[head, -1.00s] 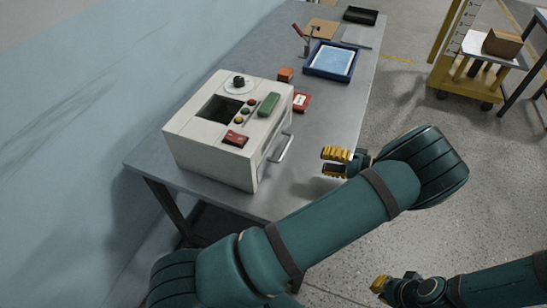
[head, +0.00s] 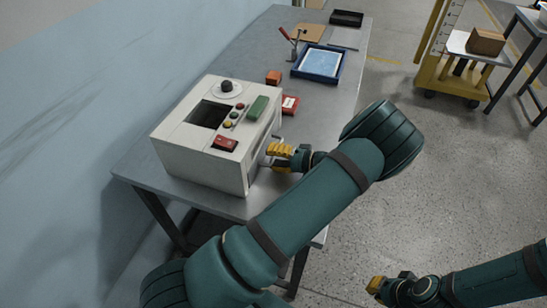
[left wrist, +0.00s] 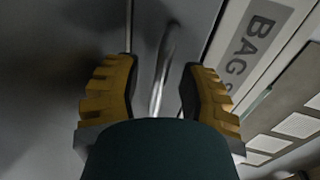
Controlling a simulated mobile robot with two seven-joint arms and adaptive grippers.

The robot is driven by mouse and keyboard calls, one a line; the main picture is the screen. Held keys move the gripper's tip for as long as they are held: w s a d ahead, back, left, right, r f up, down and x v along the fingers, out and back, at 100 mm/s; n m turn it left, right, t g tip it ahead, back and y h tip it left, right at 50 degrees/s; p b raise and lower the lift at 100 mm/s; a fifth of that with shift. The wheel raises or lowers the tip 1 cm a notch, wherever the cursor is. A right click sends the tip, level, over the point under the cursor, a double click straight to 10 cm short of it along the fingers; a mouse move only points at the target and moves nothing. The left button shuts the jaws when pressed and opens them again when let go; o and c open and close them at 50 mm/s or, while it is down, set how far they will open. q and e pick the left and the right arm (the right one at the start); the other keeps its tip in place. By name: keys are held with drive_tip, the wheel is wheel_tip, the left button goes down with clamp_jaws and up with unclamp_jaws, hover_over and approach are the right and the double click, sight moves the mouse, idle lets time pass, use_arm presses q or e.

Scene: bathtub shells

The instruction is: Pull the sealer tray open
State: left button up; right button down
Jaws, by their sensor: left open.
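The white sealer (head: 195,155) stands on the grey table, with a dark square opening and buttons on its top. Its tray front is on the side facing my left gripper, mostly hidden by that gripper in the head view. My left gripper (head: 281,157) is open right at that front. In the left wrist view, the shiny bar handle (left wrist: 163,70) lies between the two yellow fingers (left wrist: 158,92), with gaps on both sides. A panel lettered "BAG" (left wrist: 255,42) shows beside it. My right gripper (head: 376,286) is low at the right, away from the table; its fingers are unclear.
A yellow cart (head: 445,75) stands at the back right.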

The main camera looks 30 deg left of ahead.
use_arm(q)
drive_tip(key=shift+a, duration=0.1)
drive_tip(key=shift+c, duration=0.4)
clamp_jaws()
